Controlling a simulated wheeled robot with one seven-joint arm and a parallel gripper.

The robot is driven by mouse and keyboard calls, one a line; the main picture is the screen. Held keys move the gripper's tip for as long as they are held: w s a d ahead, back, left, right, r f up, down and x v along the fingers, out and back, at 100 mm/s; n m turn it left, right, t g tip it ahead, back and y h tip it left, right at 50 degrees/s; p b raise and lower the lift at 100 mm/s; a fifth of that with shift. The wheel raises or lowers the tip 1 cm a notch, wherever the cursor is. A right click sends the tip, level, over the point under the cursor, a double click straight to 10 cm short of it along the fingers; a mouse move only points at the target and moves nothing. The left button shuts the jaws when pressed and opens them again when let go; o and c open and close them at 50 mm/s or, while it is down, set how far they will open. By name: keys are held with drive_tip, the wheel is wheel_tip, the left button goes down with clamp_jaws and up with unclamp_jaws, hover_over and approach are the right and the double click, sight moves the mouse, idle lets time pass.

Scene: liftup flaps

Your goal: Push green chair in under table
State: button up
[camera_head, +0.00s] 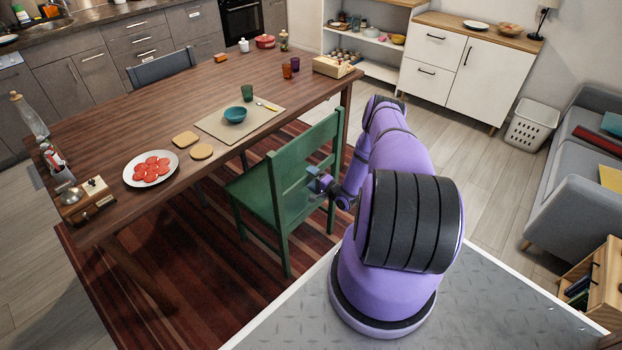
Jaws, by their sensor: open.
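The green chair (283,187) stands upright at the near right side of the wooden table (112,101). Its seat reaches toward the table edge and its slatted back faces my arm. My gripper (316,183) is at the chair's back, close to the slats. It is small in view and partly hidden by my purple arm. It looks empty; I cannot tell whether it touches the chair.
The table holds a plate of red slices (151,168), a placemat (217,126) with a teal bowl (235,114), cups and coasters. A grey chair (161,67) stands at the far side. A striped rug (190,250) lies below. A grey sofa (571,190) stands at right.

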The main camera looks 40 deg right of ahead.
drive_tip(key=shift+w, duration=0.85)
drive_tip(key=shift+c, duration=0.4)
clamp_jaws()
